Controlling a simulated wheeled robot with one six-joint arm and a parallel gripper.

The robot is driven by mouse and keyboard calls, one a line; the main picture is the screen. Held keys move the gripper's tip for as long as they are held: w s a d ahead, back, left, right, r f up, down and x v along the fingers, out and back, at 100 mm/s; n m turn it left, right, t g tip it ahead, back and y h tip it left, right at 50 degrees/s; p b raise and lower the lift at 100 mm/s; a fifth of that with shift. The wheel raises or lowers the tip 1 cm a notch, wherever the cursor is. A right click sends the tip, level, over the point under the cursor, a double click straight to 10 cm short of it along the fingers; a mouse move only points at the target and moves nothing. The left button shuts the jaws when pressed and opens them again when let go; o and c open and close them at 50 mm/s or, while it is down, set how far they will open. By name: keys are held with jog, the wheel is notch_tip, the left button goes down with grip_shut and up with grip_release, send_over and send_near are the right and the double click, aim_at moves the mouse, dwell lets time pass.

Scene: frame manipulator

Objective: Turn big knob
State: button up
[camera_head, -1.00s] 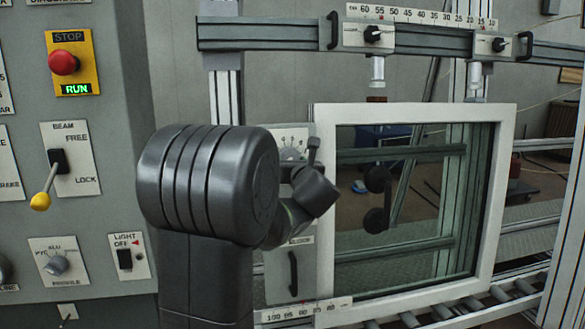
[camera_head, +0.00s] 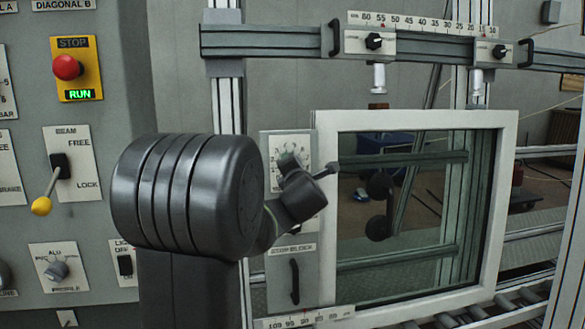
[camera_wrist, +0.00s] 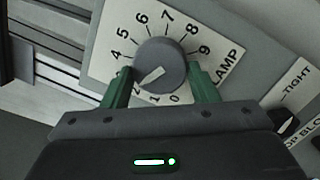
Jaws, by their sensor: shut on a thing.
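The big knob (camera_wrist: 160,66) is a round grey dial with a white pointer, on a white plate (camera_wrist: 108,62) numbered around it and marked "...AMP". In the wrist view my gripper (camera_wrist: 160,82) has its green fingers on either side of the knob, shut on it. The pointer aims down and left, close to the low numbers; the nearest numeral is partly hidden. In the head view my arm covers most of the knob, and its numbered plate (camera_head: 302,150) shows only in part behind my wrist.
A white-framed window (camera_head: 325,220) stands just right of my wrist. A panel handle (camera_head: 295,281) is below it. A rail (camera_head: 270,40) with clamps and a scale runs above. A control panel (camera_head: 90,240) with a red stop button (camera_head: 67,67) and levers is at left.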

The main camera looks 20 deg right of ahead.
jog(key=shift+a+r+m+g+p, duration=0.15)
jog(key=shift+m+g+p, duration=0.2)
jog(key=shift+m+p, duration=1.55)
jog(key=shift+d+r+m+g+p, duration=0.1)
jog(key=shift+m+g+p, duration=0.5)
jog(key=shift+m, duration=2.3)
jog(key=shift+t+p, duration=0.25)
jog(key=shift+p, duration=0.05)
jog(key=o, duration=1)
jog(key=shift+c, duration=0.2)
jog(key=p+v, duration=0.2)
jog(key=v, duration=1.1)
jog(key=shift+s+a+f, duration=0.15)
jog(key=shift+s+a, duration=0.15)
jog(key=shift+a, duration=0.05)
